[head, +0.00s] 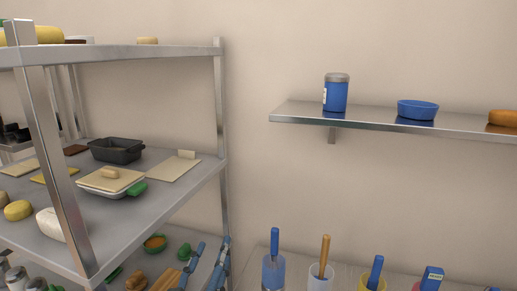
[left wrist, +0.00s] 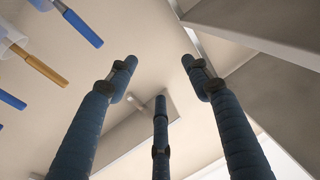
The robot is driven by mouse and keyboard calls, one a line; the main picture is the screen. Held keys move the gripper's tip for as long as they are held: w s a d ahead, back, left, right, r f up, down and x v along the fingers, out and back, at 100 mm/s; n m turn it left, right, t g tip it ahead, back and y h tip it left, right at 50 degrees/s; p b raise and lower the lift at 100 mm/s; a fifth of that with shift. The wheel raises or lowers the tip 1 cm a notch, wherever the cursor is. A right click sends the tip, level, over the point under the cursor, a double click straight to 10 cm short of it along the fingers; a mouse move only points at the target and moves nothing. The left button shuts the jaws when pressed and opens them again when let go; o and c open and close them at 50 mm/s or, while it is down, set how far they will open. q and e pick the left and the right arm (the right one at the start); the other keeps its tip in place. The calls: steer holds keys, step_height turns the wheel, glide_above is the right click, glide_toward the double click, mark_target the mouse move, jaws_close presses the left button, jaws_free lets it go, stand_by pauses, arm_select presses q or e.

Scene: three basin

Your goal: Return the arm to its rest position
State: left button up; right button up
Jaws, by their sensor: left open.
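My left gripper (head: 211,250) shows at the bottom of the head view, with blue wrapped fingers pointing up. It is in front of the lower part of the metal shelf rack (head: 222,115). In the left wrist view its fingers (left wrist: 160,75) are spread apart with nothing between them, so it is open and empty. The rest of my left arm is mostly below the frame. My right gripper is in neither view.
The rack holds a black pan (head: 116,152), boards and food. A wall shelf (head: 380,121) carries a blue jar (head: 336,94) and a blue bowl (head: 417,110). Handled tools stand in cups (head: 320,278) at the lower right. The wall area between rack and shelf is clear.

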arm_select(q)
steer(key=s+a+f+n+g+y, duration=0.1)
steer(key=s+a+f+g, duration=0.15)
steer(key=f, duration=0.35)
steer(key=s+a+f+n+g+y, duration=0.1)
steer(key=s+a+f+g+y, duration=0.1)
steer(key=a+f, duration=0.3)
steer(key=s+a+f+m+g, duration=0.1)
steer(key=s+a+f+g, duration=0.1)
steer(key=s+f+g, duration=0.7)
steer(key=s+a+f+g, duration=0.2)
steer(key=s+f, duration=0.8)
steer(key=s, duration=0.6)
steer(key=s+f+g+b, duration=0.1)
steer(key=s+f+b, duration=0.1)
steer(key=f, duration=1.4)
steer(key=s+f+b, duration=0.1)
steer(key=f+b, duration=0.1)
steer(key=f, duration=1.3)
steer(key=s+a+f+g+b, duration=0.1)
steer(key=s+a+f+b, duration=0.1)
steer(key=s+f, duration=1.4)
steer(key=shift+a+f+m+b, duration=0.25)
steer(key=shift+f+m+b, duration=0.05)
steer(key=shift+f, duration=0.35)
